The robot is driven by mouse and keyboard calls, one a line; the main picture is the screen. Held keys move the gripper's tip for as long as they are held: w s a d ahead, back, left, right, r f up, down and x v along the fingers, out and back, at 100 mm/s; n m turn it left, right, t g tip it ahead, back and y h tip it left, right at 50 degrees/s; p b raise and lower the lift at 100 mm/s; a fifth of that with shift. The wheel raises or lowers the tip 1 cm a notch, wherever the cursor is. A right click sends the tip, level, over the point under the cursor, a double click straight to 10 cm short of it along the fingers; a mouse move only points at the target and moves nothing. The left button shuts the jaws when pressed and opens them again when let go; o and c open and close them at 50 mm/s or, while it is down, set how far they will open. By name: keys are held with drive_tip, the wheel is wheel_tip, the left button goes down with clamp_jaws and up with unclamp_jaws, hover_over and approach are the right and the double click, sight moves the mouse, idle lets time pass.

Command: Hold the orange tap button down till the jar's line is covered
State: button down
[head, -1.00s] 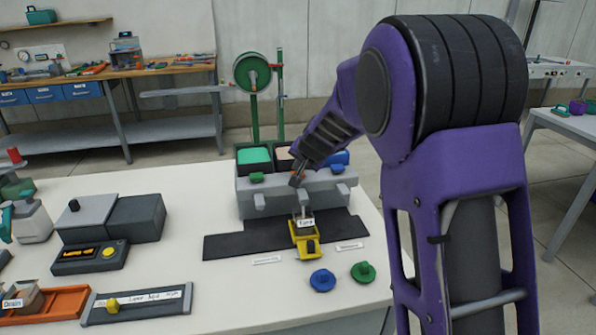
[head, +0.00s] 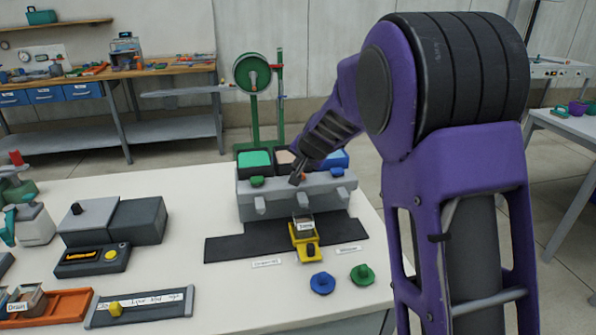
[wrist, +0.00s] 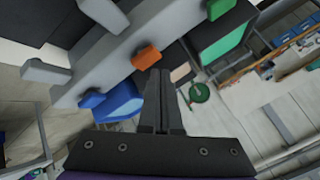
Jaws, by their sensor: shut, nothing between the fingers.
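The orange tap button (wrist: 145,56) is on top of the grey tap block (head: 285,203), between a green button (wrist: 217,8) and a blue button (wrist: 92,100). My gripper (head: 296,180) is shut and empty, its tips right at the orange button; it also shows in the wrist view (wrist: 160,75). I cannot tell whether the tips touch the button. In the head view, the small labelled jar (head: 304,225) stands in a yellow holder (head: 305,246) below the middle spout. Its line and liquid level are too small to tell.
Green, tan and blue tanks stand behind the block; the green tank (head: 254,159) is at left. A blue knob (head: 322,282) and a green knob (head: 362,274) lie in front. A grey box with a yellow button (head: 111,254) stands at left. White table is clear between.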

drive_tip(key=shift+r, duration=0.15)
wheel_tip(320, 180, up, 5)
drive_tip(key=p, duration=0.4)
idle(0.4)
